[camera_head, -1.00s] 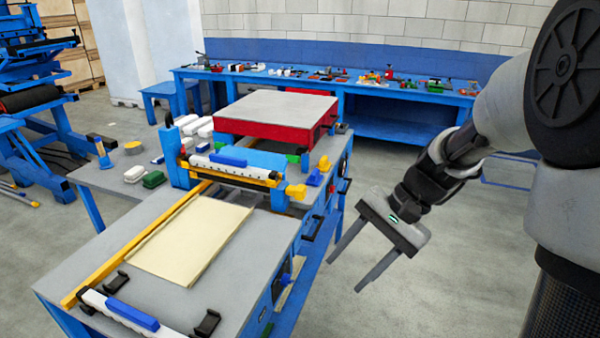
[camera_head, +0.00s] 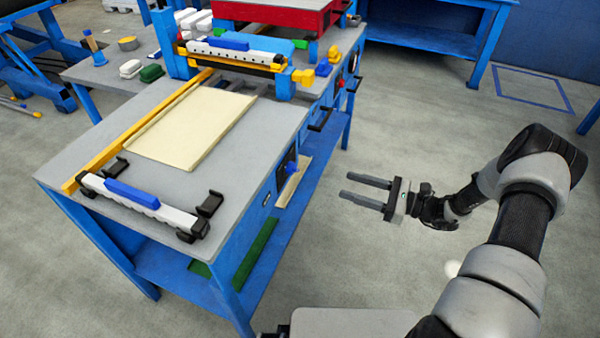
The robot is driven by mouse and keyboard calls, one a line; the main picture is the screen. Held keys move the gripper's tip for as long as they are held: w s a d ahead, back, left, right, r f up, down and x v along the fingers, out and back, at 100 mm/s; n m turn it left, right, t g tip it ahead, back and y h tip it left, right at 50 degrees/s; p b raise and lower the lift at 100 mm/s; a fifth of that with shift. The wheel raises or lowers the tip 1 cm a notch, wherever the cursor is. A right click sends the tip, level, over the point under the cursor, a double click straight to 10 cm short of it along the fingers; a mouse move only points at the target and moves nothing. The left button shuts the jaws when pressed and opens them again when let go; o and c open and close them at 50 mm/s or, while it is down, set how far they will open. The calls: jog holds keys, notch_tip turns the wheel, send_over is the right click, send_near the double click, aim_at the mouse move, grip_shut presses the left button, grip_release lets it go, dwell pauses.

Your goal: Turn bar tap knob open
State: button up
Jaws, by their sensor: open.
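The white glue bar (camera_head: 148,208) with a blue handle lies in black holders at the near end of the grey-topped blue table. A second white bar (camera_head: 235,52) with a yellow knob (camera_head: 303,77) at its right end sits in the blue gantry farther back. A dark round knob (camera_head: 287,166) is on the table's right side panel. I cannot tell for sure which knob is the bar tap knob. My gripper (camera_head: 346,187) is open and empty, right of the table, its fingers pointing left towards the side panel, apart from everything.
A cream panel (camera_head: 192,127) lies on the table top (camera_head: 260,130). Dark handles (camera_head: 321,119) jut from the table's right side. A blue lower shelf (camera_head: 180,270) runs underneath. A blue workbench (camera_head: 430,38) stands at the back.

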aim_at(298, 170)
jog(key=x, duration=1.6)
jog(key=shift+a+b, duration=0.25)
jog(key=shift+b, duration=0.05)
jog(key=c, duration=1.1)
jog(key=shift+o, duration=0.2)
